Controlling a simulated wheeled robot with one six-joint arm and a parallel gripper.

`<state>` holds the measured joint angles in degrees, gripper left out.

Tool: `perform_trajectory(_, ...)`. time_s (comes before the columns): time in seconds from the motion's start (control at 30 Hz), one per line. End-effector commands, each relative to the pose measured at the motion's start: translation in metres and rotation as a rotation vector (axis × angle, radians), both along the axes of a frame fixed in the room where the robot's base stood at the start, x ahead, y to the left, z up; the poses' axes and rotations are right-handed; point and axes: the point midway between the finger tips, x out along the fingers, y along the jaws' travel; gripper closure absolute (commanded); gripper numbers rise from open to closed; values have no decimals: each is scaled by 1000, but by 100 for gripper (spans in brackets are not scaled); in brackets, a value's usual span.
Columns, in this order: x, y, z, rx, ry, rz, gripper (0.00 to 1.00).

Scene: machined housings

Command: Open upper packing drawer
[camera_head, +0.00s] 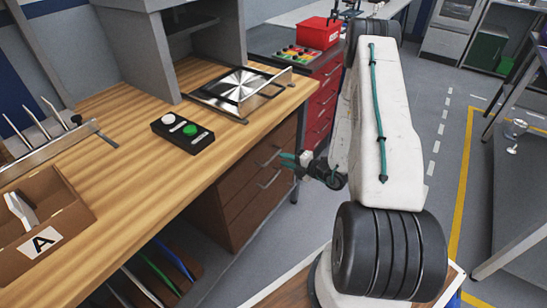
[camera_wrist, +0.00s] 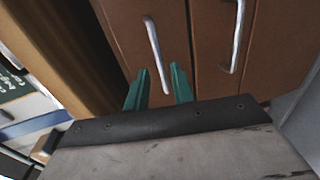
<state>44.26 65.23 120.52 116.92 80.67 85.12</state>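The brown drawer unit sits under the wooden bench, with the upper drawer (camera_head: 255,160) above another drawer. Both fronts look closed. The upper drawer's metal bar handle (camera_head: 271,157) also shows in the wrist view (camera_wrist: 154,50). The lower drawer's handle (camera_head: 268,179) is to its right in the wrist view (camera_wrist: 235,38). My gripper (camera_head: 287,159) has teal fingers and is in front of the upper drawer. In the wrist view the fingers (camera_wrist: 159,74) are apart, with the lower end of the upper handle showing between them. Contact with the handle cannot be told.
The wooden bench top (camera_head: 110,125) carries a black button box (camera_head: 182,131), a metal plate fixture (camera_head: 243,88) and a brown bin marked A (camera_head: 70,225). A red drawer cabinet (camera_head: 318,105) stands behind. Grey floor is open to the right.

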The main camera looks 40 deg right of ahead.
Motion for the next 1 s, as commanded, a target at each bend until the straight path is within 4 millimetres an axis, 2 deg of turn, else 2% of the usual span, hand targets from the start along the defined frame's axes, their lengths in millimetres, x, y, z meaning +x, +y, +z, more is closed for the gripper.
perform_trajectory(0.1,19,9,-4,-3,-2,7,75)
perform_trajectory(0.3,45,18,-10,-3,-1,6,75)
perform_trajectory(0.5,56,22,-12,-3,-1,4,75)
perform_trajectory(0.73,57,22,-12,-3,-1,4,75)
perform_trajectory(0.8,57,22,-12,-3,-1,4,95)
perform_trajectory(0.83,57,22,-12,-3,-1,4,100)
perform_trajectory(1.0,56,22,-12,-3,-1,4,100)
